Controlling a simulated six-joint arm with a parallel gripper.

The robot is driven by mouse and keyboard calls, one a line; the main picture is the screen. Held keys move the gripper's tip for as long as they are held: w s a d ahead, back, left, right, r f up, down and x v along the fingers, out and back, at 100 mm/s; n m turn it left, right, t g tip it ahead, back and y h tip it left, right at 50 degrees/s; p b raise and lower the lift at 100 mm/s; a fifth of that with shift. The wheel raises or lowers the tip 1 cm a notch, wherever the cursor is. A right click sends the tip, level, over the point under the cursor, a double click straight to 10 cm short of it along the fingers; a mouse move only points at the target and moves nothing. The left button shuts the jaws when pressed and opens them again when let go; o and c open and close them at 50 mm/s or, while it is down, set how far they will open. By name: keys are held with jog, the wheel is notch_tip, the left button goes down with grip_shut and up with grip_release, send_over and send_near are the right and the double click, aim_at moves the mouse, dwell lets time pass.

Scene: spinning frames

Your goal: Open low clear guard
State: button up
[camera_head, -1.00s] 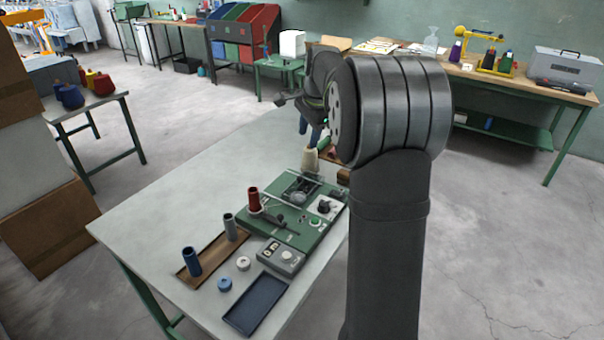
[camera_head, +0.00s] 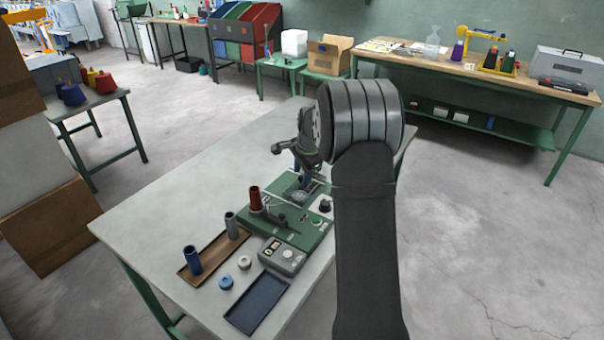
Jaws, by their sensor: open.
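The green winding machine (camera_head: 272,227) stands on the grey table, with a red spool (camera_head: 255,199) upright on it. The low clear guard is at the machine's far end; only faint see-through edges show there, mostly behind my gripper, and I cannot tell its angle. My gripper (camera_head: 308,178) points down just above that far end, jaws open. Its fingertips are small and dark, and I cannot tell whether they touch the guard.
Two small round pieces lie near a control box (camera_head: 283,256) and a dark blue tray (camera_head: 257,304). The table's left and far parts (camera_head: 190,190) are clear.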

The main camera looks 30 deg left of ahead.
jog(key=shift+a+f, duration=0.1)
jog(key=shift+f, duration=0.2)
grip_shut()
jog(key=shift+a, duration=3.95)
grip_release()
jog(key=shift+r, duration=0.1)
jog(key=v, duration=1.7)
jog(key=shift+r, duration=0.2)
